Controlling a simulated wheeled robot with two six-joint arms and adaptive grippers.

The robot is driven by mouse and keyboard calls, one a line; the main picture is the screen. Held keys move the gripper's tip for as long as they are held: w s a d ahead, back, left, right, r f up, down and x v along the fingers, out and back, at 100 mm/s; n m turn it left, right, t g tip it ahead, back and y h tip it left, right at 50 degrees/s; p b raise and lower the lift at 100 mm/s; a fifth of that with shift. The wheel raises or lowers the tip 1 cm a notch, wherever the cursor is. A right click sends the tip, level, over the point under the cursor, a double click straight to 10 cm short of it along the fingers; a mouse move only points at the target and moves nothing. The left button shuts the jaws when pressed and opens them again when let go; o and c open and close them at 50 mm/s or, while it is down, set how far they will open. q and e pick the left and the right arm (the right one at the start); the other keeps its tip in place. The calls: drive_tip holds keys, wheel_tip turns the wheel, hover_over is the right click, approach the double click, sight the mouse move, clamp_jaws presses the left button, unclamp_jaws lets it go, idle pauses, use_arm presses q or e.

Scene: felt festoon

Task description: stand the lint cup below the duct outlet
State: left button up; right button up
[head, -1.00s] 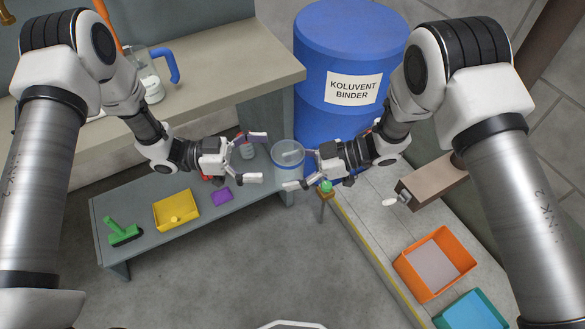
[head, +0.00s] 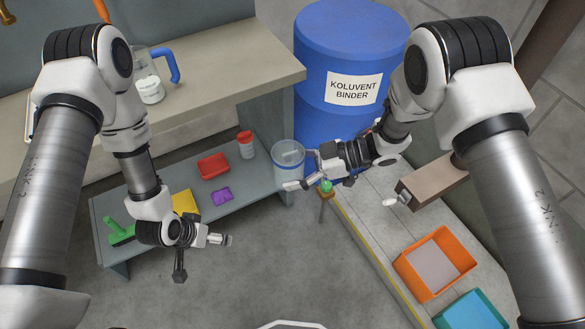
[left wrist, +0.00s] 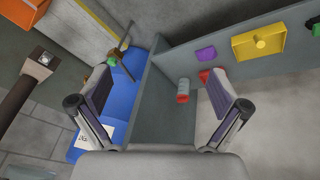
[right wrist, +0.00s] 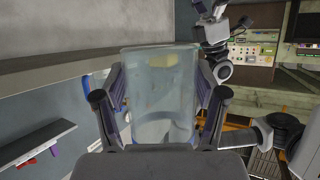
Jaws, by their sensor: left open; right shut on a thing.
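The clear lint cup (head: 288,160) is upright between the fingers of my right gripper (head: 300,170), in front of the blue drum. In the right wrist view the cup (right wrist: 158,100) fills the space between both fingers, with something yellowish seen through it near the top. A brown square duct (head: 438,183) with a metal fitting at its end, seemingly the duct outlet (head: 403,197), is to the right of the cup and apart from it. My left gripper (head: 230,240) is open and empty, low at the left; its fingers are apart in the left wrist view (left wrist: 158,95).
The grey low bench (head: 150,218) holds a red tray (head: 213,166), a red-capped jar (head: 246,145), a purple piece (head: 222,196), a yellow tray (head: 185,200) and a green tool (head: 120,233). The blue drum (head: 330,110) stands behind. An orange bin (head: 435,262) is at right.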

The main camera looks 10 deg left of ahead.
drive_tip(key=shift+s+d+f+m, duration=0.15)
drive_tip(key=shift+s+m, duration=0.15)
drive_tip(key=shift+s, duration=0.15)
drive_tip(key=shift+s+m+t, duration=0.1)
drive_tip(key=shift+m+t, duration=0.4)
drive_tip(key=shift+t, duration=0.4)
drive_tip(key=shift+d+f+m+t, duration=0.1)
drive_tip(key=shift+d+m+t, duration=0.15)
drive_tip(key=shift+m+t, duration=0.3)
drive_tip(key=shift+d+m+t, duration=0.2)
drive_tip(key=shift+m+t, duration=0.25)
drive_tip(key=shift+t, duration=0.2)
use_arm(q)
drive_tip(key=s+g+y, duration=0.2)
drive_tip(key=s+g, duration=0.1)
drive_tip(key=s, duration=0.9)
drive_tip(key=shift+a+f+n+g, duration=0.3)
drive_tip(key=shift+a+f+n, duration=0.1)
drive_tip(key=shift+f, duration=0.05)
use_arm(e)
drive_tip(key=w+d+m+t+h, duration=0.1)
drive_tip(key=d+m+t+h, duration=1)
drive_tip(key=d, duration=1.2)
drive_tip(key=m+h, duration=0.2)
drive_tip(key=m, duration=0.2)
drive_tip(key=shift+w+m, duration=0.35)
drive_tip(key=shift+m, duration=0.05)
drive_tip(key=shift+d, duration=0.1)
